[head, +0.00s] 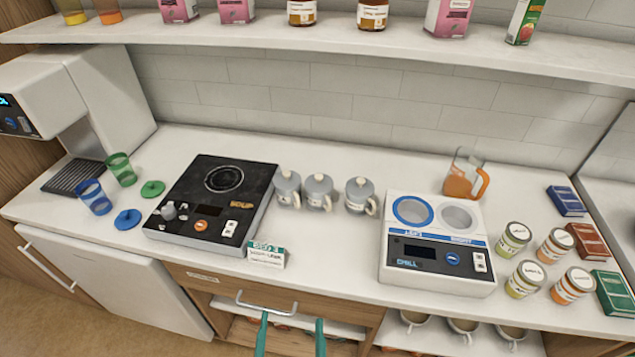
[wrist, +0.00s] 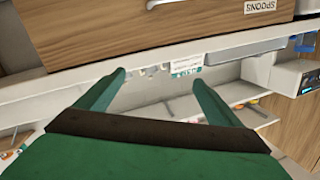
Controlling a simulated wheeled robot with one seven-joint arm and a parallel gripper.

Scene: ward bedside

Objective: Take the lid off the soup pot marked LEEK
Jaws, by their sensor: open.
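Three grey lidded pots with handles stand in a row at the back of the counter: a left pot (head: 287,189), a middle pot (head: 319,193) and a right pot (head: 360,196). Each has its lid on. Their markings are too small to read, so I cannot tell which is LEEK. My gripper (head: 291,337) shows as two green fingers at the bottom of the head view, in front of the counter edge and well short of the pots. In the wrist view my gripper (wrist: 159,80) is open with nothing held between the fingers.
A black hob (head: 190,222) is left of the pots, and a CHILL unit (head: 436,285) is right. A small sign (head: 267,254) stands at the counter's front edge. An orange jug (head: 464,178) and several jars (head: 526,279) are farther right. A shelf (head: 330,46) overhangs behind.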

